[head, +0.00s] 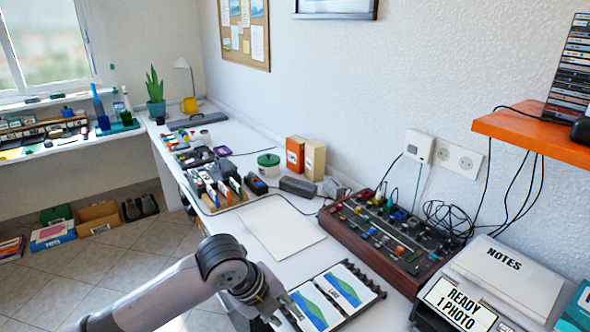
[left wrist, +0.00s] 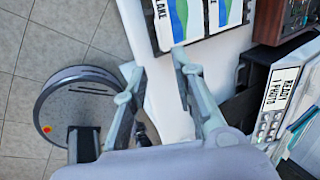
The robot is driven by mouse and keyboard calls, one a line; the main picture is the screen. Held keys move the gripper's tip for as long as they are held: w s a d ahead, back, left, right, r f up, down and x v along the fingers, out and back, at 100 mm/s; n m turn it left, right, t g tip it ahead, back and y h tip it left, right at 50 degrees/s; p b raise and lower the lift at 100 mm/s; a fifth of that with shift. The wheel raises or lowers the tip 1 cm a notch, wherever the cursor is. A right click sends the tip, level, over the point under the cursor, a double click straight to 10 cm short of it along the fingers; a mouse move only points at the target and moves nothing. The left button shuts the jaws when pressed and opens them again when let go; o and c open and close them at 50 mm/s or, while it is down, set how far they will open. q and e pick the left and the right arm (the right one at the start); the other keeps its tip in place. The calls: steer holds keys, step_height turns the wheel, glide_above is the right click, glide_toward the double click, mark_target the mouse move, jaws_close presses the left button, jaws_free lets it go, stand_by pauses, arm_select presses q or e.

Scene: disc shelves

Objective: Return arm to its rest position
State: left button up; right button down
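My left arm (head: 180,290) comes in from the lower left of the head view and reaches to the table's front edge. My left gripper (head: 282,314) is at its end, low in the picture, next to the black tray of lake cards. In the left wrist view the two fingers of my left gripper (left wrist: 158,65) stand apart with nothing between them. The fingertips point at the near edge of the lake cards (left wrist: 190,18); I cannot tell whether they touch. My right arm and right gripper are not in view.
The black tray (head: 372,286) of lake cards lies on the white table. A wooden mixer box (head: 390,245) and a READY 1 PHOTO printer (head: 458,305) stand to the right. A blank white sheet (head: 282,232) lies behind. Open tiled floor (head: 50,292) is at left.

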arm_select(q)
steer(key=s+a+f+n+t, duration=0.1)
steer(key=s+f+n, duration=0.6)
steer(key=s+n, duration=0.45)
steer(key=s+a+f+n+y, duration=0.2)
steer(key=s+a+f+n, duration=0.1)
steer(key=s+a+n, duration=0.4)
steer(key=s+a+f+n+y, duration=0.2)
steer(key=s+a+f+n, duration=0.1)
steer(key=s+a+n, duration=0.45)
step_height(320, 180, down, 24)
steer(key=w+g, duration=0.2)
steer(key=s+a+f, duration=0.2)
steer(key=s+f, duration=0.7)
steer(key=s+a+f+g, duration=0.1)
steer(key=s+a+f, duration=0.1)
steer(key=s+f, duration=0.7)
